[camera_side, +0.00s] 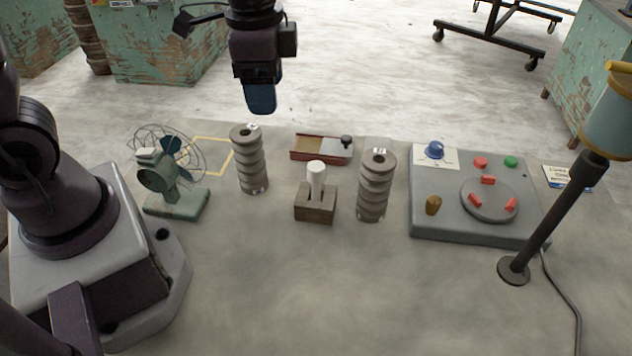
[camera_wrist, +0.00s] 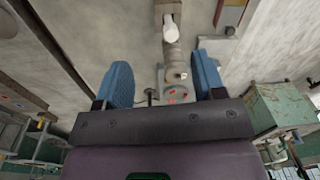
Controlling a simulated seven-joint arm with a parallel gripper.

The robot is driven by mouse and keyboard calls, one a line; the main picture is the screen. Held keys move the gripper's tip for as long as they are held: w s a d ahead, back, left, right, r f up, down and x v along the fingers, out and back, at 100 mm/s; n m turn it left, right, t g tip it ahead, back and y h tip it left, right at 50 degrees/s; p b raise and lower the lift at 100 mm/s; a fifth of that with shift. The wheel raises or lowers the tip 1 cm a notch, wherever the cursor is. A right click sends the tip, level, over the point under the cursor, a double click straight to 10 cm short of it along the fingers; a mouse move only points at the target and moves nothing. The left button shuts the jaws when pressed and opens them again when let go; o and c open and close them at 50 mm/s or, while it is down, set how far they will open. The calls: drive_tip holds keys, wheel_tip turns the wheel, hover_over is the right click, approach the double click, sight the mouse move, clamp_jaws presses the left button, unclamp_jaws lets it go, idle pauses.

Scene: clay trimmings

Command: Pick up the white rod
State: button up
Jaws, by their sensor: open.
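The white rod (camera_side: 316,180) stands upright in a dark wooden block (camera_side: 315,208) near the middle of the table. In the wrist view the rod (camera_wrist: 171,30) shows at the top, beyond the fingers. My gripper (camera_side: 262,108) hangs above the back of the table, up and to the left of the rod and well apart from it. In the wrist view its two blue fingers (camera_wrist: 163,88) are spread wide with nothing held between them.
Grey ribbed columns stand left (camera_side: 248,160) and right (camera_side: 376,185) of the block. A red-edged tray (camera_side: 305,153) lies behind it. A green fan (camera_side: 172,180) is at left, a grey control panel (camera_side: 450,222) and a lamp stand (camera_side: 545,225) at right. The table's front is clear.

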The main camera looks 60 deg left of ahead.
sight(316, 165)
drive_tip(key=w+d+f+m, duration=0.3)
drive_tip(key=w+f+m, duration=0.3)
drive_tip(key=m, duration=0.7)
drive_tip(key=shift+g, duration=0.3)
drive_tip(key=f, duration=0.4)
drive_tip(key=w+f, duration=0.1)
drive_tip(key=f, duration=0.1)
drive_tip(key=shift+a+f, duration=0.15)
drive_tip(key=shift+f, duration=0.05)
drive_tip(key=shift+s+a+f, duration=0.1)
drive_tip(key=shift+f, duration=1.2)
drive_tip(key=shift+a+f, duration=0.1)
drive_tip(key=shift+f, duration=1.2)
drive_tip(key=c, duration=1)
